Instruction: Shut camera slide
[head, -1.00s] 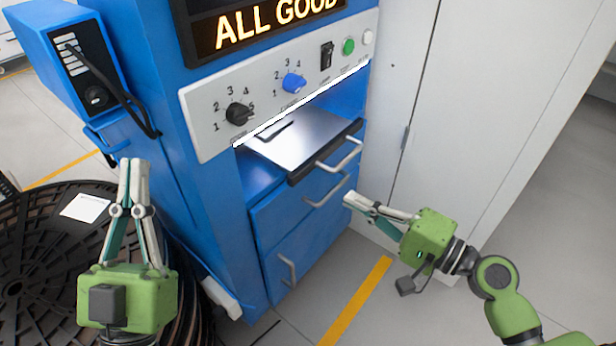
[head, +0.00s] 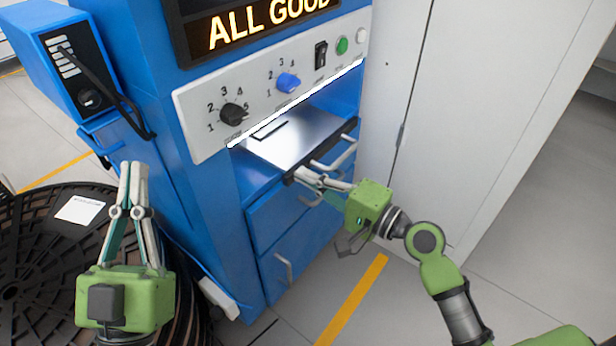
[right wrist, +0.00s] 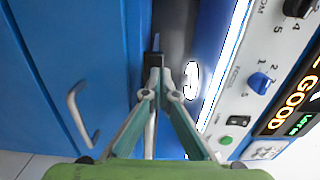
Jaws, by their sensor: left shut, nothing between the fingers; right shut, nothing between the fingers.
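The camera slide (head: 288,138) is a flat metallic tray with a dark front edge and a silver bar handle (head: 334,155). It is pulled part way out of the blue cabinet under the dial panel. My right gripper (head: 299,174) is shut and empty, with its fingertips at the slide's dark front edge, left of the handle's middle. In the right wrist view the closed fingertips (right wrist: 154,66) meet the dark edge; whether they touch cannot be told. My left gripper (head: 132,165) is shut and empty, raised over the reel at the left, away from the slide.
The dial panel (head: 262,62) overhangs the slide, with a lit sign (head: 262,24) above. Drawers with handles (head: 285,268) lie below. A grey-white cabinet (head: 470,100) stands close on the right. A large dark reel (head: 35,250) is at the left. Floor is free in front.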

